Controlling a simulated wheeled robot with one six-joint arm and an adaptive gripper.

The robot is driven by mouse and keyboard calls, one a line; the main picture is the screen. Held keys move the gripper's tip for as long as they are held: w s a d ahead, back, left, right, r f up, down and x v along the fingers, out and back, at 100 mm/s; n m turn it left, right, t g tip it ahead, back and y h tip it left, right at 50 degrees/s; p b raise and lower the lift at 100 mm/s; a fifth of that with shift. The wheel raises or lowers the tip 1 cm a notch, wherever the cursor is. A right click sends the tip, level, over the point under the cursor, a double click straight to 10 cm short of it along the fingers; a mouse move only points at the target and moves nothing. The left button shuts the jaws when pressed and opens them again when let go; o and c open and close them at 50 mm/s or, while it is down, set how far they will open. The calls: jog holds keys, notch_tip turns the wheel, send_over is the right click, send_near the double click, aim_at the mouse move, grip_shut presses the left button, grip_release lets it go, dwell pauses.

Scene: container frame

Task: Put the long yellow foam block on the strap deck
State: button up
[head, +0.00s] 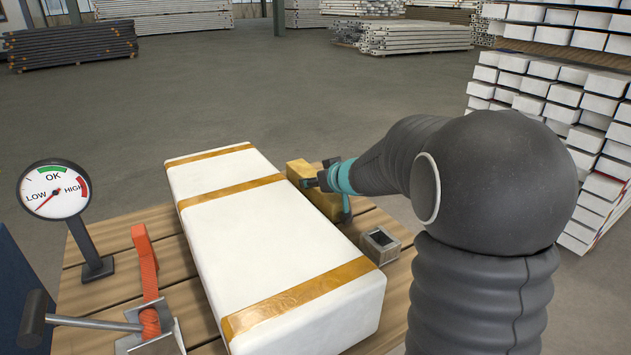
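The yellow foam block (300,170) lies on the wooden slatted deck (110,240), just beyond the right side of a large white wrapped package. The package and my gripper hide part of it. My gripper (328,198) is at the block, with one teal finger over its top and another near its closer right end. The fingers look spread apart, but I cannot tell whether they press on the block. An orange strap (146,262) runs over the deck's left part into a metal ratchet (155,338) with a long handle.
The white package (265,235) with gold bands fills the deck's middle. A small grey block with a dark top (380,245) stands right of it. A dial gauge (55,190) stands at left, its needle near LOW. Stacked white beams (590,110) rise at right. Open floor lies behind.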

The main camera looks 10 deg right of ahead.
jog(key=shift+f, duration=0.15)
jog(key=o, duration=0.9)
jog(key=shift+s+r, duration=0.2)
jog(key=shift+r, duration=0.15)
notch_tip(320, 180, up, 5)
jog(key=p, duration=0.1)
send_over(331, 204)
jog(key=w+d, duration=0.1)
jog(key=d, duration=0.1)
jog(key=shift+w+d+r, duration=0.1)
jog(key=shift+d+r, duration=0.1)
